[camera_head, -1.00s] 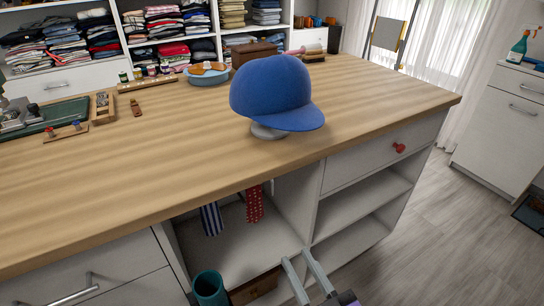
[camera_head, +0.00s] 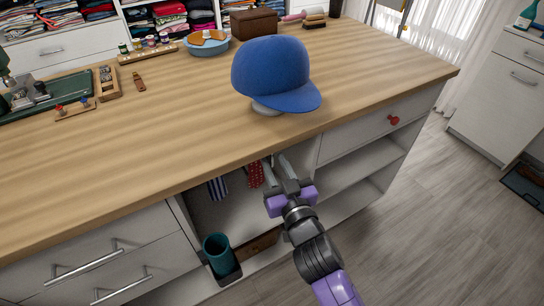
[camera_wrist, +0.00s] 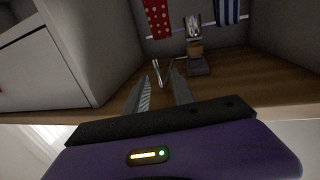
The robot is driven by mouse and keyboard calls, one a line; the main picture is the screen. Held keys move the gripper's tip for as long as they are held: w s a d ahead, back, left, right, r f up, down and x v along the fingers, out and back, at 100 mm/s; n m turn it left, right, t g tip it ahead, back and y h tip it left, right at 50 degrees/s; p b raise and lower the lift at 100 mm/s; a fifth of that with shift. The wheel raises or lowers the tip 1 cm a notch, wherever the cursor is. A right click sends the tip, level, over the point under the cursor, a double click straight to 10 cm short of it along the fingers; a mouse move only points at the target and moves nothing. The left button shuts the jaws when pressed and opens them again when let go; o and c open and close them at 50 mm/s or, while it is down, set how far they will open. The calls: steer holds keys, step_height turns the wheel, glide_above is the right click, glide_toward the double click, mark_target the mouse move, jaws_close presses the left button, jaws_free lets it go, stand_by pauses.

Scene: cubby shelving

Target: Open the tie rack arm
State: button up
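The tie rack shows in the wrist view as a thin bar (camera_wrist: 238,18) with a bracket (camera_wrist: 199,66) on a wooden surface. A red dotted tie (camera_wrist: 158,18) and a blue striped tie (camera_wrist: 228,10) hang from it; the wrist picture appears upside down. In the head view the red tie (camera_head: 255,174) and blue tie (camera_head: 217,188) hang inside the open cubby. My gripper (camera_head: 278,163) is at the cubby's upper opening, to the right of the ties. In the wrist view its fingers (camera_wrist: 161,82) are apart, with thin pale metal pieces beyond their tips. Contact cannot be told.
The wooden countertop (camera_head: 150,140) lies above the cubby and carries a blue cap (camera_head: 272,75). A teal cup (camera_head: 218,254) stands at the cubby's lower left. A side panel (camera_wrist: 60,55) flanks the gripper in the wrist view. Drawers (camera_head: 100,265) lie left; open shelves (camera_head: 350,165) lie right.

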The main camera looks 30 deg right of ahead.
steer(key=shift+w+d, duration=0.25)
steer(key=shift+w, duration=0.95)
jaws_close()
stand_by(0.6)
